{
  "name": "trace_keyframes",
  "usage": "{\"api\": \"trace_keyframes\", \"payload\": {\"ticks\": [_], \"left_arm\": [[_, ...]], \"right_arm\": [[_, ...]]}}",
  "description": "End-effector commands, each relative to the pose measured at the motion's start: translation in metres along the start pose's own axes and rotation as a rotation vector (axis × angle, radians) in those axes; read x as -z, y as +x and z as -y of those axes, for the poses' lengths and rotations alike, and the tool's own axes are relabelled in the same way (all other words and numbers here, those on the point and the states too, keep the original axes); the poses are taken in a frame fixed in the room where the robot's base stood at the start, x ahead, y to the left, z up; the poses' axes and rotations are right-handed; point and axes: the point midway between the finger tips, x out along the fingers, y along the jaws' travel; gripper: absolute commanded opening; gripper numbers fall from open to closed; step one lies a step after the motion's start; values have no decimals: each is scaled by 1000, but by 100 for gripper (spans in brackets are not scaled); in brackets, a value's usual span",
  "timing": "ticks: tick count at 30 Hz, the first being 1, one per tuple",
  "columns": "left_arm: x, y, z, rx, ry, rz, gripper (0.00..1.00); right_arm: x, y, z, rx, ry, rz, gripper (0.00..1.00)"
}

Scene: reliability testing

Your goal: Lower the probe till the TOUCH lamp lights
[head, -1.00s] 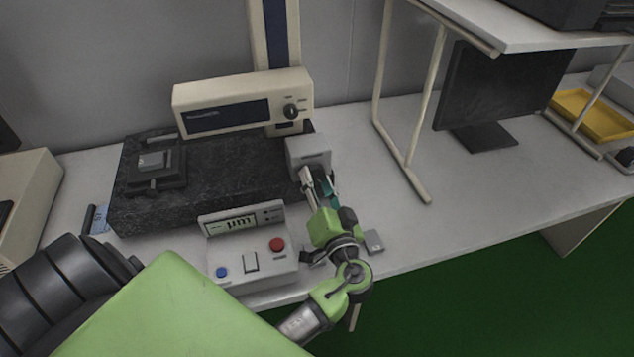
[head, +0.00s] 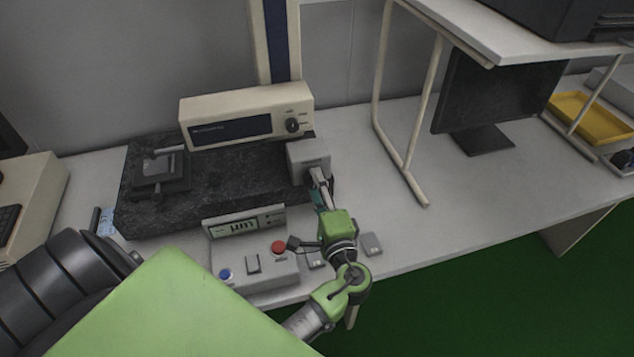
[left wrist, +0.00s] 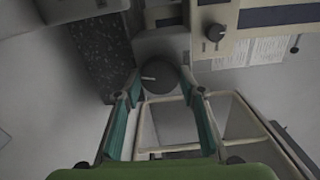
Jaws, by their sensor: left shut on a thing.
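The cream crosshead (head: 247,117) of the measuring stand sits on its column above the black granite block (head: 225,168). A thin grey probe arm (head: 170,150) reaches left from it, over the small dark stage (head: 160,178); whether its tip touches is too small to tell. A grey housing (head: 309,157) stands at the block's right front. My left gripper (head: 319,178) is at its front, shut on a dark round knob (left wrist: 157,79) with a white mark. The control box (head: 248,255) has a µm display (head: 243,226); small marks beside it are unreadable, so the lamp's state is unclear.
A red button (head: 278,247), a blue button (head: 225,274) and a rocker switch (head: 252,263) lie left of my left arm. A shelf frame (head: 428,110) and monitor (head: 490,95) stand to the right, with clear bench between.

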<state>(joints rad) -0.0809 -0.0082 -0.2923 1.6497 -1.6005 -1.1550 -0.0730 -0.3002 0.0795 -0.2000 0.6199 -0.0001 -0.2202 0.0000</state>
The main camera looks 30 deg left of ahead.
Motion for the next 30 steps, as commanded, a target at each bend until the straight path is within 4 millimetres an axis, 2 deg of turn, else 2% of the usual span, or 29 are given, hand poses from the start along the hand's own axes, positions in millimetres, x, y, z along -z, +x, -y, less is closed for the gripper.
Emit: {"api": "trace_keyframes", "payload": {"ticks": [6,13,30], "left_arm": [[0,0,2,-1,165,-1,15],[0,0,1,-1,279,-1,15],[0,0,0,0,342,-1,15]], "right_arm": [[1,-12,0,0,0,0,53],[2,-18,0,0,0,0,53],[2,-20,-1,0,0,0,53]]}}
